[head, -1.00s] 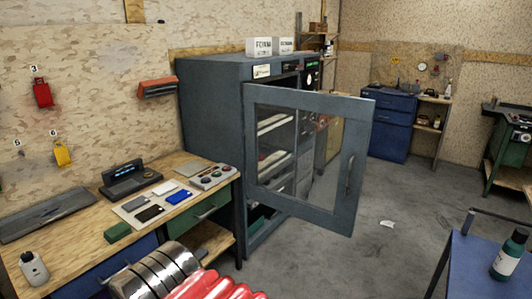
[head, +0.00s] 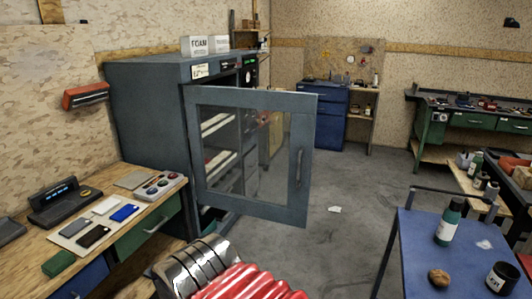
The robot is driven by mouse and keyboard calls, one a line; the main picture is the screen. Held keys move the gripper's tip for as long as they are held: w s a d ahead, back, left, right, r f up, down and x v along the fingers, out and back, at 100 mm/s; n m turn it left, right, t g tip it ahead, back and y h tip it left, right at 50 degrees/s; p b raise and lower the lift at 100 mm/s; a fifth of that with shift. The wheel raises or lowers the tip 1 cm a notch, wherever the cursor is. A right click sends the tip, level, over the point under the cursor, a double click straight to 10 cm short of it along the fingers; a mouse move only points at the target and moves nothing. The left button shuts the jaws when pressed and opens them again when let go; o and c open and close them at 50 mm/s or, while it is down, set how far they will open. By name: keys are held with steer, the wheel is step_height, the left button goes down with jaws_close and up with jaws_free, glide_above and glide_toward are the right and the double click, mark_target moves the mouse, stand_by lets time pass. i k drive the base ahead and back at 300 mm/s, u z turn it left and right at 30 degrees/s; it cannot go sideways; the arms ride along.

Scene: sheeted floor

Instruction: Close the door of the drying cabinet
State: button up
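The drying cabinet (head: 145,110) is a tall grey-blue metal cabinet against the left wall. Its door (head: 308,205) has a large glass pane and stands wide open, swung out into the room. The handle (head: 298,171) is a vertical bar near the door's free edge. Light shelves or trays show inside through the glass. A ribbed silver and red part of my arm is at the bottom of the view, in front of the cabinet. My gripper is not in view.
A wooden workbench (head: 120,240) with small devices stands left of the cabinet. A blue table (head: 420,262) with a green bottle (head: 449,224) is at the lower right. A white scrap (head: 335,209) lies on the floor. Grey floor between door and blue table is mostly clear.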

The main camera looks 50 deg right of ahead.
mark_target(301, 106)
steer(key=z, duration=1.2)
steer(key=i, duration=1.6)
steer(key=u, duration=0.05)
